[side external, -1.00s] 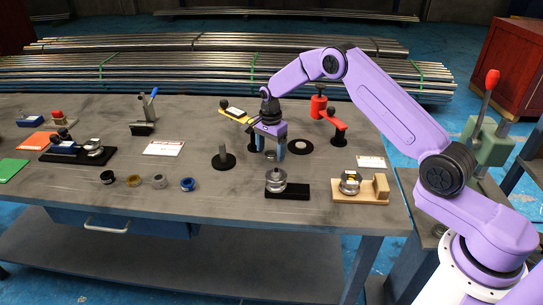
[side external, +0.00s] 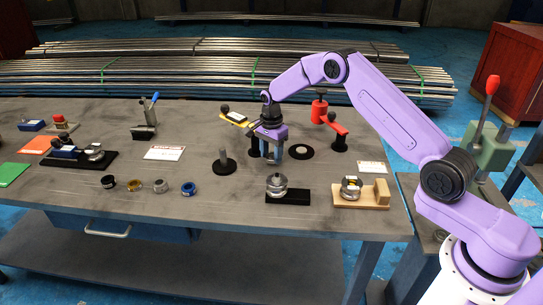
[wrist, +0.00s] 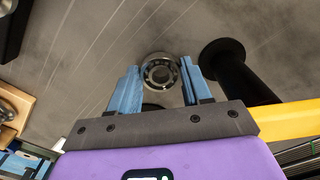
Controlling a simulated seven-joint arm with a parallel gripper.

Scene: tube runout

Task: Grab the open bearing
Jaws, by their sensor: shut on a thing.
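The open bearing (wrist: 160,73) is a small metal ring with its balls showing, seen between my blue fingertips in the wrist view. My gripper (wrist: 160,72) is shut on it. In the side view my gripper (side external: 271,158) points down low over the bench, and the bearing is mostly hidden by the fingers there. I cannot tell whether the bearing still touches the bench.
A black post (wrist: 228,65) with a yellow arm (side external: 233,117) stands close beside my gripper.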

